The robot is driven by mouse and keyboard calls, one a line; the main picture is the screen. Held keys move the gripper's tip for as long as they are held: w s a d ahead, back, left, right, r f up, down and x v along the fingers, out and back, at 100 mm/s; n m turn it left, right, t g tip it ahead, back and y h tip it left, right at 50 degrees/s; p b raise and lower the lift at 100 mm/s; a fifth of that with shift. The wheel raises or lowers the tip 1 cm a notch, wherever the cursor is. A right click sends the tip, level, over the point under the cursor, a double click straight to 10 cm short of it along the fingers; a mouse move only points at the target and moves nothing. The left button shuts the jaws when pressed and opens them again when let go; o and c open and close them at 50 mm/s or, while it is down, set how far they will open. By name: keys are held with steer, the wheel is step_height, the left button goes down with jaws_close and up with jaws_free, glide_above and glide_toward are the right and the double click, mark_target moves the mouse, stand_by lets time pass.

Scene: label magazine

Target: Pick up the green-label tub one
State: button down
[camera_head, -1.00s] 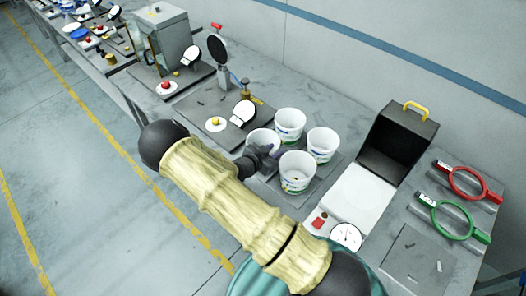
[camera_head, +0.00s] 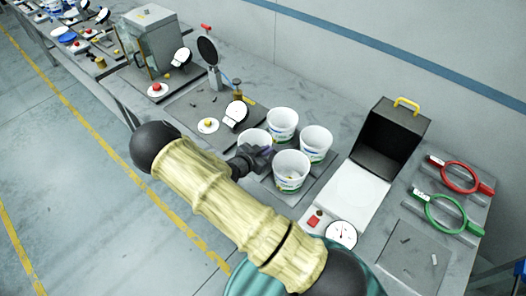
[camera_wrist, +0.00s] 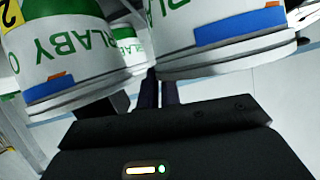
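Four white tubs with green lettering stand upright and open: a left tub (camera_head: 254,136), a back tub (camera_head: 282,121), a right tub (camera_head: 316,139) and a front tub (camera_head: 291,167). Which is tub one cannot be read. My gripper (camera_head: 266,154) reaches in low between the left and front tubs. In the wrist view, a tub with a yellow tag edge (camera_wrist: 68,45) and another tub with a blue patch (camera_wrist: 225,30) loom close, appearing upside down. My gripper's dark fingers (camera_wrist: 158,94) show between them, partly hidden; their gap is unclear.
The tubs stand on a dark mat. An open dark case (camera_head: 390,140) is to the right, with a dial (camera_head: 341,234) in front. Red (camera_head: 460,174) and green (camera_head: 446,213) ring tools lie farther right. A round mirror-like stand (camera_head: 209,52) is behind left.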

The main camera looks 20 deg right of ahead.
step_height(320, 180, up, 10)
steer(key=b, duration=0.2)
steer(key=shift+b, duration=0.4)
stand_by(0.5)
